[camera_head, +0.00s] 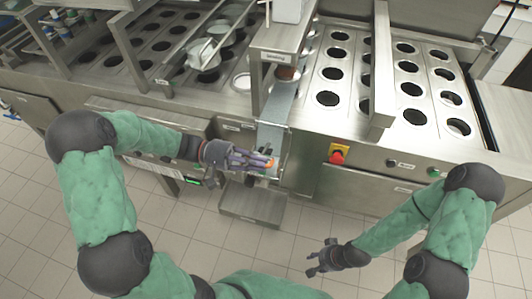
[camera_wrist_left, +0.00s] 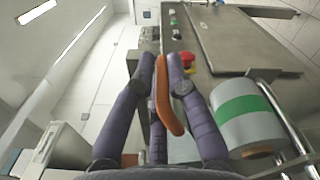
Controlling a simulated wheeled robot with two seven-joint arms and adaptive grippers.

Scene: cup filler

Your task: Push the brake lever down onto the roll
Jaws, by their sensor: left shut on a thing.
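The orange brake lever (camera_wrist_left: 163,95) stands between the fingers of my left gripper (camera_wrist_left: 166,62) in the left wrist view. The gripper is shut on it, and the orange also shows at the fingertips of my left gripper (camera_head: 268,162) in the head view. The roll (camera_wrist_left: 248,118), pale with a green band and a brown core, lies to the right of the fingers in the wrist view. Whether the lever touches the roll cannot be told. In the head view the gripper hides most of that spot. My right gripper (camera_head: 322,260) is empty with its fingers apart, low over the floor.
A red stop button (camera_head: 337,155) on a yellow plate sits on the machine front right of my left gripper. A metal step (camera_head: 252,204) juts out below. Metal rods (camera_wrist_left: 287,125) run beside the roll. Tiled floor between my arms is clear.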

